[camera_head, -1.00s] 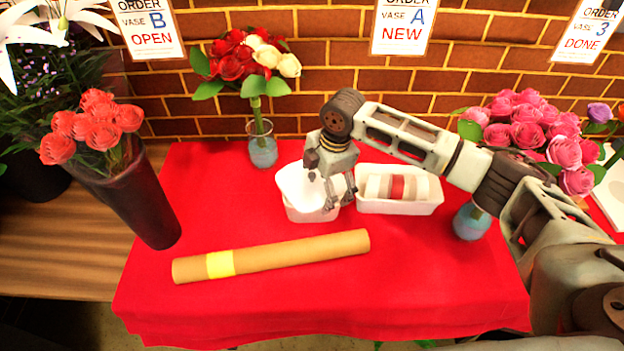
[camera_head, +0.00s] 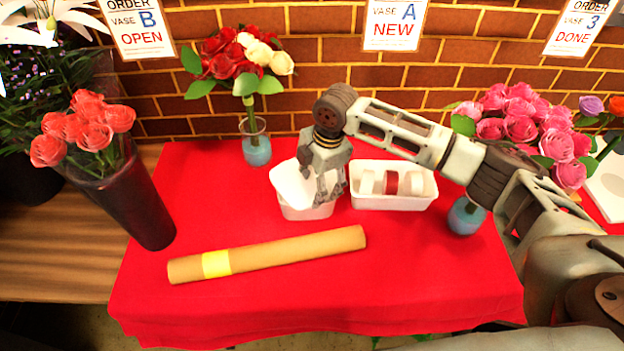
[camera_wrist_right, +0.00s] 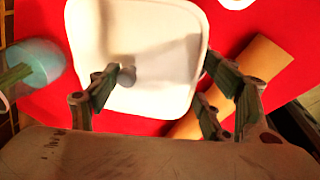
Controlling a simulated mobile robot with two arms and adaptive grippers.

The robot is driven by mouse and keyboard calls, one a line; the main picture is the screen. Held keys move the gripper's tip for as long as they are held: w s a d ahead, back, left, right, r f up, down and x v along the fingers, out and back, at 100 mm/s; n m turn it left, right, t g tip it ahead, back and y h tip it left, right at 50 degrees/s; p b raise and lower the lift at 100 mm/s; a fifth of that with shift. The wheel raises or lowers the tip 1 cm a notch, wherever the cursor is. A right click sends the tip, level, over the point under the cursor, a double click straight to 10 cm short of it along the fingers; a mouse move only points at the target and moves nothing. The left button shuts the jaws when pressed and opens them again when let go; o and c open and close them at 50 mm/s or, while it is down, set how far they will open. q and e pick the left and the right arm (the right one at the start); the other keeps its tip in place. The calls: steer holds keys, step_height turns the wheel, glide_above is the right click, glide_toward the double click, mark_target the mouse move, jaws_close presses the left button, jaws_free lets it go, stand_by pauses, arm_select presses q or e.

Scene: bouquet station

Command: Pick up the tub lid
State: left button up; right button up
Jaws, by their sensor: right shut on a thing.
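The white tub (camera_head: 308,211) stands on the red cloth at the middle of the table. The white tub lid (camera_head: 288,180) is tilted over the tub's top, and its left side shows beside my right gripper (camera_head: 328,190). In the wrist view the lid (camera_wrist_right: 165,40) is a pale rounded square with a small grey knob (camera_wrist_right: 127,76). My right gripper (camera_wrist_right: 165,95) is shut on the lid; the exact contact is hard to see. My left gripper is not in view.
A white tray (camera_head: 393,200) with ribbon rolls stands right of the tub. A brown paper roll (camera_head: 290,253) lies in front. A vase with red and cream flowers (camera_head: 257,150) stands behind left, and a blue vase (camera_head: 466,216) right.

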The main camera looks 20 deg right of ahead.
steer(key=r, duration=0.4)
steer(key=shift+s+d+r+b, duration=0.15)
steer(key=shift+d+b, duration=0.1)
steer(key=shift+b, duration=0.15)
steer(key=s+d+r+b, duration=0.1)
steer(key=s+d+r, duration=0.5)
steer(key=s+d, duration=0.1)
steer(key=m+p, duration=0.6)
steer(key=p, duration=0.9)
glide_toward(306, 187)
steer(key=shift+w+a+r+h, duration=0.1)
steer(key=shift+a+h, duration=0.3)
steer(key=shift+a, duration=0.05)
steer(key=shift+a+f, duration=0.15)
steer(key=shift+f, duration=0.2)
step_height(306, 187, down, 4)
steer(key=b, duration=0.4)
steer(key=shift+w+f+b, duration=0.1)
steer(key=shift+b, duration=0.2)
steer(key=shift+f+b, duration=0.35)
steer(key=shift+f, duration=0.7)
steer(key=shift+p, duration=0.75)
